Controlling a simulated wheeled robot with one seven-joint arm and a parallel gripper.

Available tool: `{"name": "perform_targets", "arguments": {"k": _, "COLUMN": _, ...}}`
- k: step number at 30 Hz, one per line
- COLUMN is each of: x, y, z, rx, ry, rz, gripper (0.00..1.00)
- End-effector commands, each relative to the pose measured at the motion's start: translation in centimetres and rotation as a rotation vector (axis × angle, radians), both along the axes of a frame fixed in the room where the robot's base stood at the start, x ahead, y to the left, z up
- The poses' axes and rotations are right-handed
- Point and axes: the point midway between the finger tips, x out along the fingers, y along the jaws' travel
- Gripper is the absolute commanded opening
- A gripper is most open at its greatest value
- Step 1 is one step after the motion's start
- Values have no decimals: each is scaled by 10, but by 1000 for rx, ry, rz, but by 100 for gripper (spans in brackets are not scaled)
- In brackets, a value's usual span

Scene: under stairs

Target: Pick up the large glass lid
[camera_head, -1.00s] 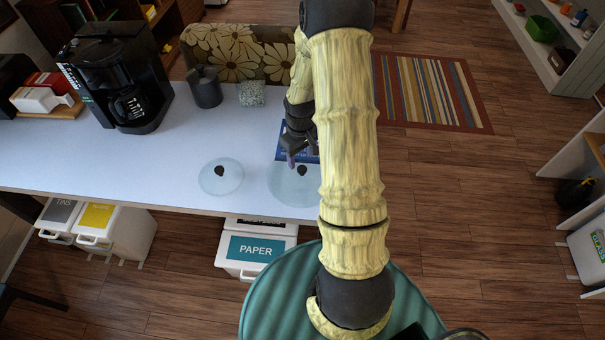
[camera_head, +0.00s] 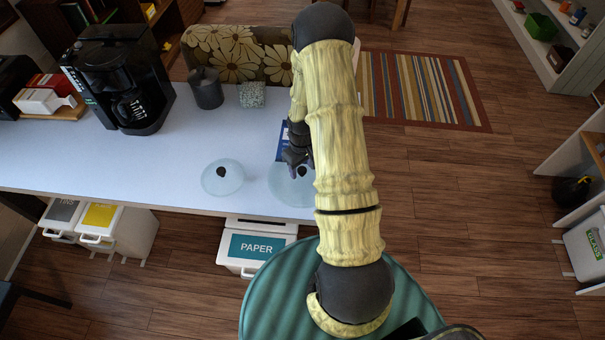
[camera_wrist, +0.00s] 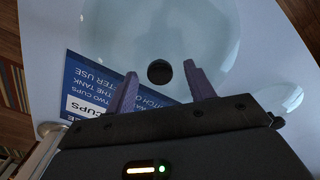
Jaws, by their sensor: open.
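The large glass lid (camera_head: 282,190) lies on the white table near its front edge, partly hidden by my arm in the head view. In the wrist view the clear lid (camera_wrist: 195,45) fills the upper middle, and its dark round knob (camera_wrist: 159,72) appears between my fingertips. My gripper (camera_head: 297,170) is over the lid, pointing down; in the wrist view my gripper (camera_wrist: 160,70) is open with its two purple fingers on either side of the knob and nothing held. I cannot tell how far the fingertips are above the lid. A smaller glass lid (camera_head: 222,178) lies to the left.
A blue printed card (camera_wrist: 90,85) lies beside and partly under the large lid's outline. A coffee maker (camera_head: 122,80), a dark canister (camera_head: 206,88) and a speckled cube (camera_head: 252,95) stand farther back. The table's left middle is clear. Labelled bins (camera_head: 255,247) are below the front edge.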

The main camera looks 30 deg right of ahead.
Motion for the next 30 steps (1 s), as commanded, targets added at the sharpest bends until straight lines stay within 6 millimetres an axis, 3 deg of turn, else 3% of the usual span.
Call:
{"name": "perform_targets", "arguments": {"k": 18, "x": 0, "y": 0, "z": -4, "rx": 0, "ry": -1, "rz": 0, "gripper": 54}}
{"name": "perform_targets", "arguments": {"k": 26, "x": 0, "y": 0, "z": -4, "rx": 0, "ry": -1, "rz": 0, "gripper": 3}}
{"name": "perform_targets", "arguments": {"k": 30, "x": 0, "y": 0, "z": -4, "rx": 0, "ry": -1, "rz": 0, "gripper": 0}}
